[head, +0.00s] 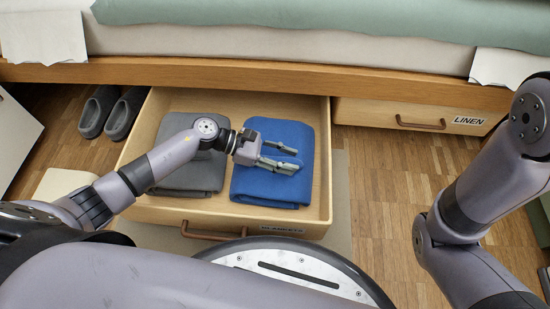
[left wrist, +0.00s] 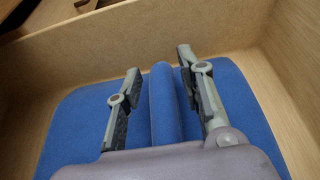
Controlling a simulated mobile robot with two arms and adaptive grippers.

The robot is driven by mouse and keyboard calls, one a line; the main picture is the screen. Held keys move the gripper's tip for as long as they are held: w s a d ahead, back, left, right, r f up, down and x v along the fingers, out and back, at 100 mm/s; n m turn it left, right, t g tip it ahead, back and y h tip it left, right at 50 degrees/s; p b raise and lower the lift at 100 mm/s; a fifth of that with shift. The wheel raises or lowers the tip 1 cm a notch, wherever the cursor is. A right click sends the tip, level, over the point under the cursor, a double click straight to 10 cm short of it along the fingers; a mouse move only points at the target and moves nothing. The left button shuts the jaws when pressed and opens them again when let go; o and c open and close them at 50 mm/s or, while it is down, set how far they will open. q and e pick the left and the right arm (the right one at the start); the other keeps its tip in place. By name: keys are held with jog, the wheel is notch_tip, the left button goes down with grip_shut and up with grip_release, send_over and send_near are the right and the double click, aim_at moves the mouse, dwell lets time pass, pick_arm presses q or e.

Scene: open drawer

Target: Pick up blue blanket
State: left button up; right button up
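The blue blanket (head: 290,135) lies folded in the right part of the open drawer (head: 321,180), next to a grey folded blanket (head: 190,172). My left gripper (head: 284,157) is over the middle of the blue blanket, its fingers pointing right in the head view. In the left wrist view its two fingers are spread apart on either side of a raised blue fold (left wrist: 164,110). A gap shows between the left finger and the fold; whether the right finger touches it I cannot tell. My right arm shows at the right, but its gripper is out of view.
The bed's wooden frame (head: 240,75) runs above the back of the drawer. A shut drawer labelled LINEN (head: 360,115) is to the right. Grey slippers (head: 100,110) stand on the floor at the left. Drawer walls surround the blankets.

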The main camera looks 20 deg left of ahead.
pick_arm(q)
grip_shut()
dwell(0.7)
